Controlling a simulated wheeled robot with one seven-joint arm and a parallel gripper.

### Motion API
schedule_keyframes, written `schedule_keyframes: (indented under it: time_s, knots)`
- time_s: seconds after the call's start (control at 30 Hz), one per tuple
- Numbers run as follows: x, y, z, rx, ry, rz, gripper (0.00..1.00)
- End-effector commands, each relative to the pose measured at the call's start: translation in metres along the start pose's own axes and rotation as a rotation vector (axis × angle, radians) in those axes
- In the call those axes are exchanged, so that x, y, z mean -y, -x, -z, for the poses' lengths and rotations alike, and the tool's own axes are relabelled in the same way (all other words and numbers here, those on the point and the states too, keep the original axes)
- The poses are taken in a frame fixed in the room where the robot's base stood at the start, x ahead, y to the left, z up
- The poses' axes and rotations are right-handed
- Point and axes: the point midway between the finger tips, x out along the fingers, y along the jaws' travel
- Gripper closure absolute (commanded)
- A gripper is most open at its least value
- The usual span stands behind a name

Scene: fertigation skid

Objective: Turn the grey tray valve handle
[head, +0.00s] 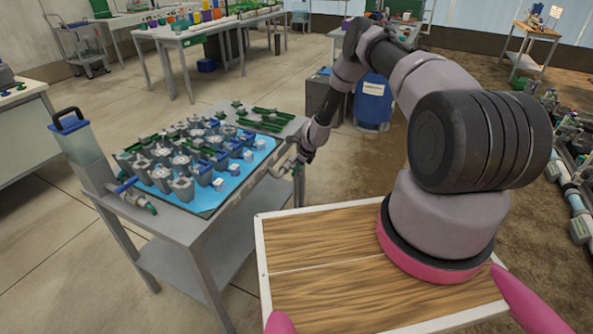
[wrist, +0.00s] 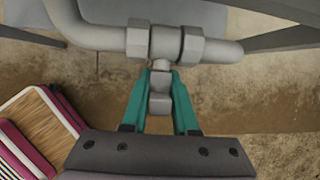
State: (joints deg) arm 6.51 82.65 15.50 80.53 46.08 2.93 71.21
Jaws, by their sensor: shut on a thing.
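The grey tray valve (wrist: 165,43) sits on a grey pipe across the top of the wrist view, with a hex nut at each side. Its short grey handle (wrist: 160,82) points down from the valve body in that view. My gripper (wrist: 159,78) has its two teal fingers shut on the handle, one on each side. In the head view my gripper (head: 297,157) is at the right side of the grey cart, by the bent grey pipe (head: 281,171). The handle itself is too small to make out there.
The grey cart (head: 205,238) carries a blue tray (head: 208,203) crowded with grey and blue fittings. A clear container with a dark handle (head: 79,138) stands at its left. A blue drum (head: 373,101) stands behind my arm.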

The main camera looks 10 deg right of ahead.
Motion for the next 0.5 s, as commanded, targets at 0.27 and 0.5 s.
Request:
schedule_keyframes:
  time_s: [0.27, 0.5]
  knots:
    - [-0.0011, 0.0001, 0.0015, 0.002, 0.07, 0.181, 1.0]
    - [-0.0013, -0.0004, -0.0001, 0.002, 0.163, 0.389, 1.0]
